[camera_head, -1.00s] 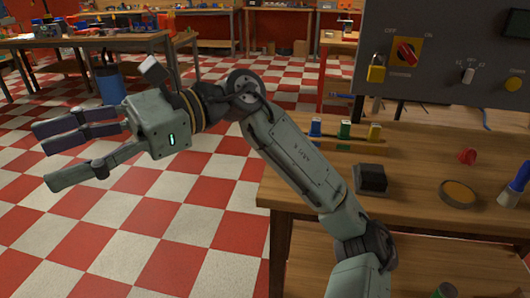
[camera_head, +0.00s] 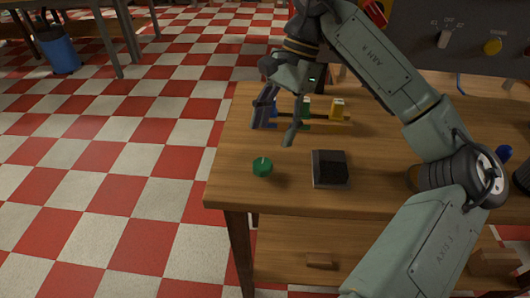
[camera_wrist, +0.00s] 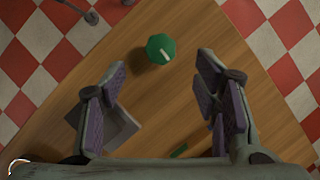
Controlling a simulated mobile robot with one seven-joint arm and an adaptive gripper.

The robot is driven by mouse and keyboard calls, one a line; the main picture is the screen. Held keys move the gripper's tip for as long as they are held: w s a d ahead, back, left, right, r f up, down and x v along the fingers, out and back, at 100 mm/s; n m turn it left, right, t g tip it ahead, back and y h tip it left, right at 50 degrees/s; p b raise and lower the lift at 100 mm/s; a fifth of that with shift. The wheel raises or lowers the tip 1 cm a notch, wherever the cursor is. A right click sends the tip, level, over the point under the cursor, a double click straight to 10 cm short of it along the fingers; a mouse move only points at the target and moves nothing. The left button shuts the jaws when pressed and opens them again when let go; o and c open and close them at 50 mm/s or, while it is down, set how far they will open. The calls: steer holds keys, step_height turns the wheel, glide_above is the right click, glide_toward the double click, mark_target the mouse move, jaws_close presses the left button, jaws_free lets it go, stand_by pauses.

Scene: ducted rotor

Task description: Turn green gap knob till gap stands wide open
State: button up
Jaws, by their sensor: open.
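The green gap knob (camera_head: 262,167) sits on the wooden bench near its front left corner, with a pale pointer line on its top. In the wrist view the green knob (camera_wrist: 160,49) lies ahead of the fingertips, roughly centred between them, its white line slanting toward the lower right. My gripper (camera_head: 276,127) is open and empty, fingers pointing down, above the bench and behind the knob. It also shows in the wrist view (camera_wrist: 160,82), with a wide space between the fingers. Nothing touches the knob. I cannot make out the gap itself.
A black-topped block (camera_head: 330,168) sits right of the knob. Behind it stands a rack with blue, green (camera_head: 306,108) and yellow (camera_head: 338,107) pieces, partly hidden by my gripper. A grey control panel (camera_head: 460,40) rises at the back right. Bench space around the knob is clear.

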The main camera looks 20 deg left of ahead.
mark_target(262, 164)
steer(key=p+x, duration=0.1)
steer(key=x, duration=0.7)
steer(key=shift+c, duration=0.3)
steer(key=c, duration=1.1)
